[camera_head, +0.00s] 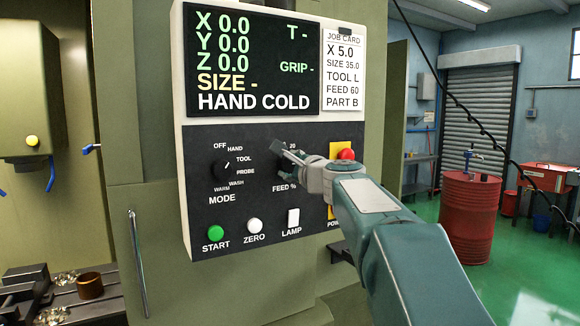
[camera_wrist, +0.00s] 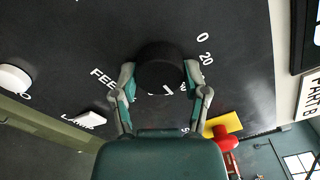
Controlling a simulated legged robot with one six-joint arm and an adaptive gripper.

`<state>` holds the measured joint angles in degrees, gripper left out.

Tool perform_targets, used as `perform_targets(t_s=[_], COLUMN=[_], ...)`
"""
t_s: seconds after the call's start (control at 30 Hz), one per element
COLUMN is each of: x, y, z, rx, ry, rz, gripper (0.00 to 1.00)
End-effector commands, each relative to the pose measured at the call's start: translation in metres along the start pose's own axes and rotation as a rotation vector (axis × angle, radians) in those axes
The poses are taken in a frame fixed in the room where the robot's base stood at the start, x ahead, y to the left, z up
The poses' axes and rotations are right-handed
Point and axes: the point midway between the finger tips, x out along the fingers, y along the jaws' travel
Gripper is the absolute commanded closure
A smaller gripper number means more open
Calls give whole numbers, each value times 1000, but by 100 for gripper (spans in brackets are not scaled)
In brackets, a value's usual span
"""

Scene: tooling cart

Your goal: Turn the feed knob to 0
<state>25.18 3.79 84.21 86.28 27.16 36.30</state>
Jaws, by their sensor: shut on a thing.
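The feed knob (camera_wrist: 160,62) is a round black knob on the dark control panel (camera_head: 255,225), above the "FEED %" label. My gripper (camera_wrist: 160,76) has one finger on each side of the knob and is shut on it. In the wrist view the "0" and "20" marks show to the upper right of the knob. A small white mark shows at the knob's lower edge; its direction is hard to tell. In the head view my gripper (camera_head: 286,155) hides most of the knob and its scale.
The mode knob (camera_head: 222,169) sits left of my gripper. Below are the green START button (camera_head: 215,233), white ZERO button (camera_head: 254,225) and LAMP switch (camera_head: 293,217). A red button (camera_head: 346,154) on yellow is close to the right of my wrist. The display (camera_head: 252,60) reads HAND COLD.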

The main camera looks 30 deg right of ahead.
Motion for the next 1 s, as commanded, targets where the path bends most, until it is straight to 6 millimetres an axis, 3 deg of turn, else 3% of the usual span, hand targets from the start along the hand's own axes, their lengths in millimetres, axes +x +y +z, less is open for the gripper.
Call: perform_targets(t_s=[1.0], x=[2], y=[3], z=[-2], rx=[-963], ry=[-2], rz=[11], gripper=[90])
